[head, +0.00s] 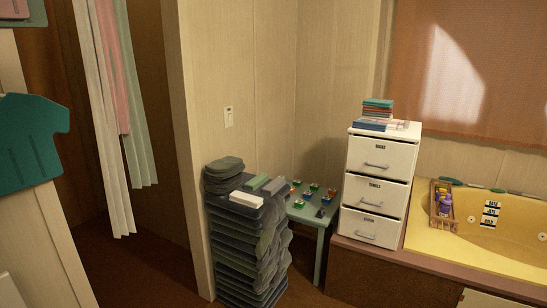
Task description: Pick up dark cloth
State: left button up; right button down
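A tall stack of dark grey-blue folded layers (243,250), which look like cloth, stands on the floor by the wall corner. On its top left lies a small pile of dark folded cloths (223,168). A white folded piece (246,199) and smaller grey-green folded pieces (257,182) lie beside that pile. I cannot tell which piece is the task's dark cloth. Neither of my grippers shows in the head view.
A small green table (322,219) with several small colourful items stands behind the stack. A white drawer cabinet (376,185) stands right of it, beside the yellow tub (485,252). Hanging cloths (112,120) are at left. Brown floor (140,265) is open left of the stack.

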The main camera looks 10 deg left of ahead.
aim_at(320, 213)
jog(key=i+l, duration=0.15)
jog(key=i, duration=0.55)
jog(key=i+l, duration=0.15)
jog(key=i, duration=0.6)
